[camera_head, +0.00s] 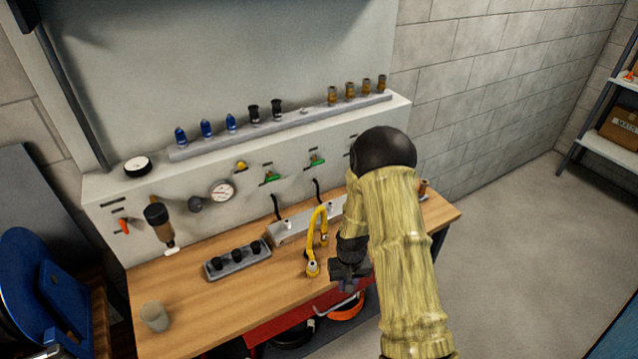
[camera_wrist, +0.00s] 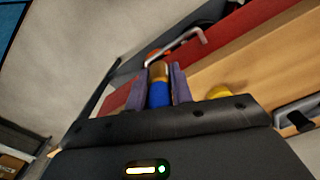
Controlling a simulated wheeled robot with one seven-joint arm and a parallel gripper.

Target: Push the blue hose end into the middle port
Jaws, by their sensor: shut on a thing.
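My gripper (camera_head: 348,280) hangs over the front edge of the wooden bench, right of the yellow hose. In the wrist view, its fingers (camera_wrist: 158,88) are shut on a blue hose end (camera_wrist: 159,94) with a brass-coloured tip. The blue hose end cannot be made out in the head view. A grey block (camera_head: 226,272) with three black ports lies on the bench, left of my gripper. Its middle port (camera_head: 237,256) looks empty. The held end is apart from this block. Whether the task means this block's port, I cannot tell.
A yellow hose (camera_head: 315,242) stands close left of my gripper. A long pale manifold (camera_head: 292,228) lies behind it. A cup (camera_head: 155,316) stands at the bench's left. The panel behind carries gauges and valves. A red part (camera_wrist: 215,42) with a metal handle is below the bench edge.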

